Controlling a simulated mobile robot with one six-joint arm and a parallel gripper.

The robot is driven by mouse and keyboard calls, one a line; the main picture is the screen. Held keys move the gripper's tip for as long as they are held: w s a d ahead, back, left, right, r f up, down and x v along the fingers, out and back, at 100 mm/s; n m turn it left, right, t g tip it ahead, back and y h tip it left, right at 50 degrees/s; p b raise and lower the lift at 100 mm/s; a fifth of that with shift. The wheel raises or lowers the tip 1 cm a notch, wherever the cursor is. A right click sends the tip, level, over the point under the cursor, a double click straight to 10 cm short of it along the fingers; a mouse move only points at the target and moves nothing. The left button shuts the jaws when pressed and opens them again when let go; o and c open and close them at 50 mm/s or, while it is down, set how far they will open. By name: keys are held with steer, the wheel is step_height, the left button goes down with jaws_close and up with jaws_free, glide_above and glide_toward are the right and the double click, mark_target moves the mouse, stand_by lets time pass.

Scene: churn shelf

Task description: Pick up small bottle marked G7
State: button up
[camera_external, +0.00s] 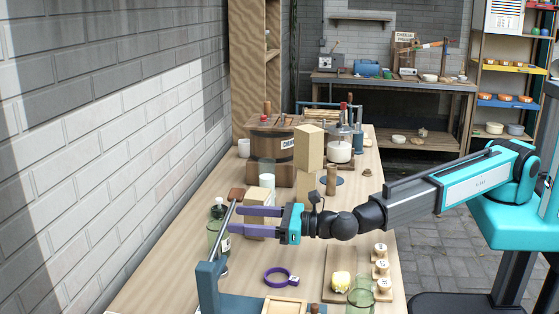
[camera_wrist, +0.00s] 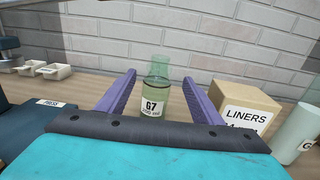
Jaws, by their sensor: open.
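The small bottle marked G7 (camera_wrist: 155,90) is greenish and see-through, with a white label facing me. It stands upright on the wooden table near the wall. In the wrist view it shows between the two purple fingers of my gripper (camera_wrist: 159,80), with space on both sides. In the external view a greenish bottle (camera_external: 216,234) stands at the table's left, just beyond the fingertips of my gripper (camera_external: 243,219). My gripper is open, empty and roughly level.
A cardboard box marked LINERS (camera_wrist: 245,108) stands close to the right finger. A pale cylinder (camera_wrist: 298,128) is farther right. Small white trays (camera_wrist: 48,70) lie at the left. In the external view a metal-barred press (camera_external: 210,280) stands in front, and a purple ring (camera_external: 278,277) lies nearby.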

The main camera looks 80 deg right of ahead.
mark_target(217, 217)
steer(key=shift+w, duration=1)
steer(key=shift+w+a+p, duration=0.15)
steer(key=shift+w+p, duration=0.35)
steer(key=shift+w, duration=0.8)
steer(key=shift+w+a+p, duration=0.1)
steer(key=shift+w+p, duration=0.35)
steer(key=shift+w, duration=0.85)
jaws_close()
steer(key=shift+r, duration=0.15)
step_height(217, 217, up, 28)
